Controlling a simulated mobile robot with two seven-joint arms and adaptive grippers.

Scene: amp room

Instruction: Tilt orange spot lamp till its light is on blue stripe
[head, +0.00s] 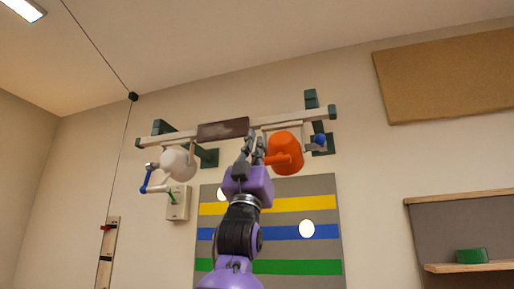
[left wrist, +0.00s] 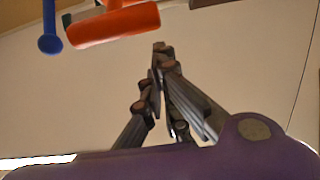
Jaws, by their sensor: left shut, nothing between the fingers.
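The orange spot lamp (head: 285,150) hangs from a rail on the wall, with a short orange cylinder pointing left. In the left wrist view, an orange cylinder (left wrist: 115,26) crosses the top. My left gripper (head: 254,138) is shut and empty, just left of the orange lamp in the picture; whether it touches cannot be told. In the left wrist view its fingertips (left wrist: 160,62) are together below the cylinder. The blue stripe (head: 270,232) crosses a grey panel. A round light spot (head: 307,228) lies on the blue stripe, below the orange lamp. My right gripper is not in view.
A white lamp (head: 178,162) with a blue-ended crank hangs left on the rail (head: 290,118). Another light spot (head: 222,194) shows at the yellow stripe (head: 305,203), partly hidden by my arm. A shelf (head: 470,267) stands right; a corkboard (head: 450,75) hangs above.

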